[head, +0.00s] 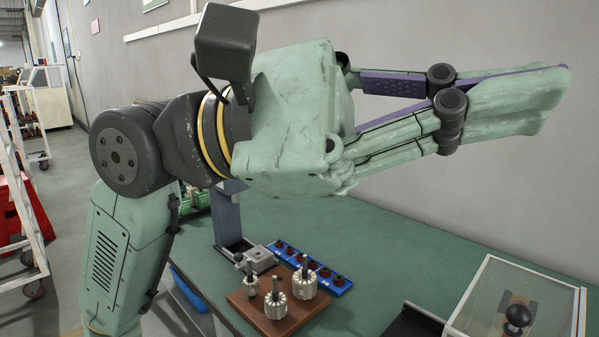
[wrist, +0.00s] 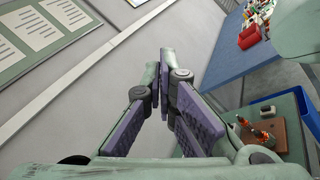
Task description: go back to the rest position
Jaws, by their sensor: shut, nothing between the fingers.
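My gripper (head: 545,85) is raised high above the green table, large in the head view, with its fingers pointing to the right. The fingers meet at their tips and hold nothing. In the wrist view the gripper (wrist: 160,60) also shows, its purple-padded fingers close together at the tips. My arm reaches up from the lower left of the head view to the wrist.
Below on the green table (head: 390,245) are a brown wooden block (head: 309,316) with armatures, a blue strip (head: 340,285) with several brown parts, and a clear-lidded box (head: 480,295). A grey wall stands behind. White racks (head: 20,160) stand left.

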